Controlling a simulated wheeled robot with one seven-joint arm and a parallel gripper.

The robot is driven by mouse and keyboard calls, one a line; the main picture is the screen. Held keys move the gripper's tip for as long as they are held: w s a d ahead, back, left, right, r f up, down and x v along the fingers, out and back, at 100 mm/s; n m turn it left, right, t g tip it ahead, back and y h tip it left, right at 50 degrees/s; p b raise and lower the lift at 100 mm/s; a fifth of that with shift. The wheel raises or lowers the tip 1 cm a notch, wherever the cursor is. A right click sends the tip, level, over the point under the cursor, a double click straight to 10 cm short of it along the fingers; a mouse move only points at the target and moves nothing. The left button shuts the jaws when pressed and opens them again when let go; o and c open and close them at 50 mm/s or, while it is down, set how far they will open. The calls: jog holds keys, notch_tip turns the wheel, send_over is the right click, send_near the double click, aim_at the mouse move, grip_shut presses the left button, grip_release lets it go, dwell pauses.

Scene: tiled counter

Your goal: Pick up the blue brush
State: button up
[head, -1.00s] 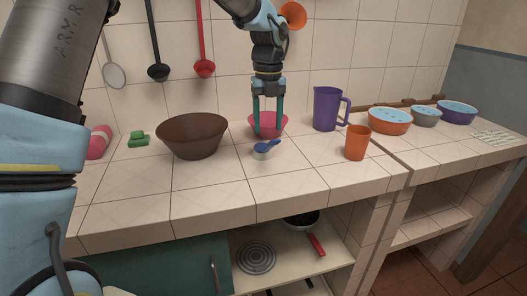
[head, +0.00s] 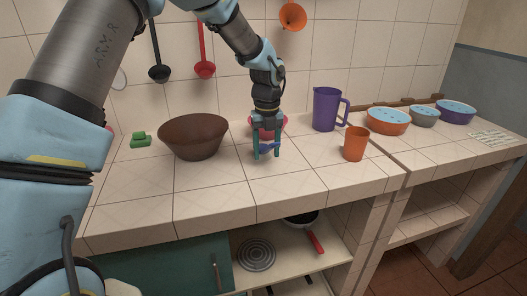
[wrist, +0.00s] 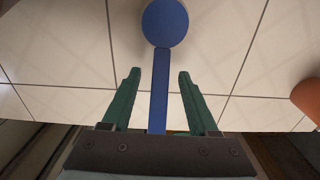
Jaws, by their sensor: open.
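The blue brush (wrist: 166,24) shows in the wrist view with a round head at the top and a straight handle running down between my two green fingers. My gripper (wrist: 155,75) is open, with a gap on each side of the handle. In the head view my gripper (head: 267,155) points down over the brush (head: 267,147), which is mostly hidden by the fingers. I cannot tell how far the fingertips are above the counter.
A pink bowl (head: 282,121) stands just behind my gripper. A brown bowl (head: 193,138) is to the left, a purple pitcher (head: 326,108) and an orange cup (head: 355,143) to the right. The tiled counter (head: 240,185) in front is clear.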

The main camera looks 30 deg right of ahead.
jog(key=shift+f, duration=0.25)
dwell(0.4)
grip_shut()
dwell(0.4)
